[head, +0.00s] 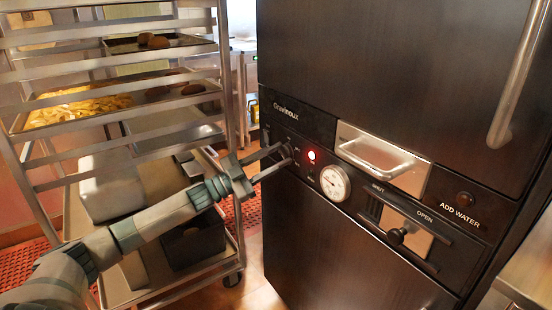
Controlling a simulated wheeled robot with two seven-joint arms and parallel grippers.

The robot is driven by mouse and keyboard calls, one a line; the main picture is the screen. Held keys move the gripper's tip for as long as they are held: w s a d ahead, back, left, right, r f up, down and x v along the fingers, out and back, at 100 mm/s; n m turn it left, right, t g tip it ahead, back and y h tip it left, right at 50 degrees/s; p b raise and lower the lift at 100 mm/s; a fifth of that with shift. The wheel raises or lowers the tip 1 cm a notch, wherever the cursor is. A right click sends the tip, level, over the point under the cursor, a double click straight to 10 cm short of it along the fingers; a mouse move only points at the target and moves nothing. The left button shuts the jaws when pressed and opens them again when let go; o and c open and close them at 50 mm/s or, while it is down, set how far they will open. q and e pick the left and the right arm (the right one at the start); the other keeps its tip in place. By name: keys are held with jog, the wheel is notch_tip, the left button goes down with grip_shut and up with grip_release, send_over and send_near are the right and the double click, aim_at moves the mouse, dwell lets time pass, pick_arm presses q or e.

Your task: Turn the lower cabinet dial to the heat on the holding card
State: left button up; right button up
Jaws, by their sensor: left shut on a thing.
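The dark cabinet (340,255) has a black control panel across its middle. A small dark dial (287,151) sits at the panel's left end, partly hidden by my gripper. My left gripper (283,157) reaches in from the left and is shut on this dial. Its two fingers lie above and below the knob. The dial's markings are too small to read. A red light (311,155) glows just right of the dial, and a round white gauge (335,183) is below it. I see no holding card. My right gripper is not in view.
A metal tray rack (230,90) with food trays stands close on the left, behind my left arm. A drawer handle (375,162), a vent slider knob (396,236) and a long door handle (517,80) stick out from the cabinet's front.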

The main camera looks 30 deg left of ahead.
pick_arm(q)
jog(key=o, duration=1)
jog(key=v, duration=1.7)
jog(key=shift+s+a+f, duration=0.1)
jog(key=shift+f, duration=0.05)
